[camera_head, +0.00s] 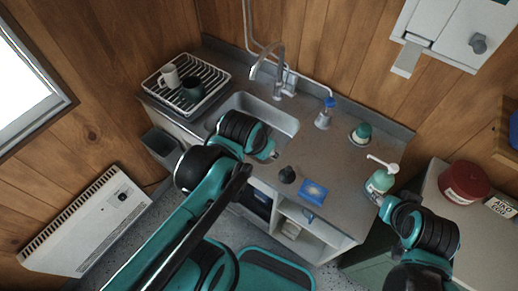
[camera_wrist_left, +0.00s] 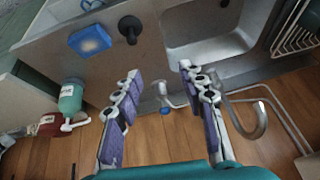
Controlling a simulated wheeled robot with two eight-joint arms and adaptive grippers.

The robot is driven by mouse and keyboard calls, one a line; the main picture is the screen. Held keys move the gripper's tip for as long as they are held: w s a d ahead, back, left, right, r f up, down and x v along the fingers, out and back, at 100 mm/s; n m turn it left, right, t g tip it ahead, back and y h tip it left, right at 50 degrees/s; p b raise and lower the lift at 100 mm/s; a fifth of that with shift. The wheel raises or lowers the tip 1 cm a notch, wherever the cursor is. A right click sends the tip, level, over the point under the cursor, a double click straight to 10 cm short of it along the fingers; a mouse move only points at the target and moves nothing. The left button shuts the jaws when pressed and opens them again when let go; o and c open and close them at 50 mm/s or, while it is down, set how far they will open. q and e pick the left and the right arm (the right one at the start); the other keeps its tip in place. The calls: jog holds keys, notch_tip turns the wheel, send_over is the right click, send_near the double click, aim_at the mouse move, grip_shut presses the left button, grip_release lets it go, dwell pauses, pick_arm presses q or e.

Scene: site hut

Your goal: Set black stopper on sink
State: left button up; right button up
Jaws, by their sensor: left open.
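The black stopper (camera_head: 288,174) sits on the counter in front of the sink (camera_head: 284,122), left of a blue sponge. The stopper also shows in the left wrist view (camera_wrist_left: 129,26), between the sponge and the sink basin (camera_wrist_left: 205,48). My left gripper (camera_head: 272,154) is over the sink's front edge, close to the stopper and apart from it. In the left wrist view its two fingers (camera_wrist_left: 160,98) are spread with nothing held between them. My right gripper (camera_head: 379,200) is beside the pump bottle at the right; its fingers are too small to tell their state.
A blue sponge (camera_head: 314,192) lies right of the stopper. A pump bottle (camera_head: 380,183) stands near the counter's right end. The faucet (camera_head: 279,70) rises behind the sink. A dish rack (camera_head: 210,93) with mugs is at the left. The counter right of the basin is mostly clear.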

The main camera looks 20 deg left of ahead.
pick_arm(q)
jog(key=s+n, duration=0.1)
jog(key=a+n+t, duration=0.1)
jog(key=shift+s+a+r+n+t, duration=0.2)
jog(key=shift+s+n+t, duration=0.1)
jog(key=shift+s+n, duration=0.1)
notch_tip(320, 180, down, 10)
jog(key=b, duration=1)
